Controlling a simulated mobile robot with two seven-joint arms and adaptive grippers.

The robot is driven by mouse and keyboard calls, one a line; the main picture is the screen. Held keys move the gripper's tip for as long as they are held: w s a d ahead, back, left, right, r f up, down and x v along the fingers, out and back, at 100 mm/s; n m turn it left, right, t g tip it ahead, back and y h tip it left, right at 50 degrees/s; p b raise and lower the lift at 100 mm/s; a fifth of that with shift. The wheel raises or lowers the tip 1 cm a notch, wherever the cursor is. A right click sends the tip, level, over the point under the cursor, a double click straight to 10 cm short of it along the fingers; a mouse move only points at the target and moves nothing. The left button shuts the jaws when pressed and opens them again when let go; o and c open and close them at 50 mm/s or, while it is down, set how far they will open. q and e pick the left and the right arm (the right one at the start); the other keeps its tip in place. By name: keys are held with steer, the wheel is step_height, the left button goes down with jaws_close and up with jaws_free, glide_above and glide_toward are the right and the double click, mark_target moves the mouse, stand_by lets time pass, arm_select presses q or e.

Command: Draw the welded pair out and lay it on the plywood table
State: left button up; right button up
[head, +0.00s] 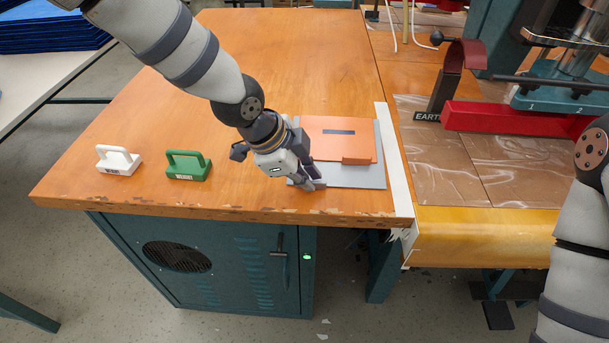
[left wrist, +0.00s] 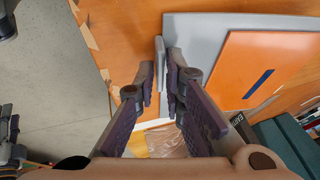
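The pair is a flat grey sheet (head: 360,178) with a smaller orange sheet (head: 340,142) on top, marked by a dark slot. It lies on the plywood table (head: 240,60) near the front right corner. In the left wrist view the grey sheet (left wrist: 192,38) and orange sheet (left wrist: 262,62) are at upper right. My left gripper (head: 318,185) is low at the grey sheet's front left corner.
A white (head: 117,160) and a green weight (head: 187,165) with handles stand at the table's left. A white strip (head: 395,150) runs along its right edge. The welding press with red bar (head: 500,118) stands beyond. The table's back left is clear.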

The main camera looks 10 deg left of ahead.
arm_select(q)
steer(key=shift+o, duration=1.2)
steer(key=v, duration=1.2)
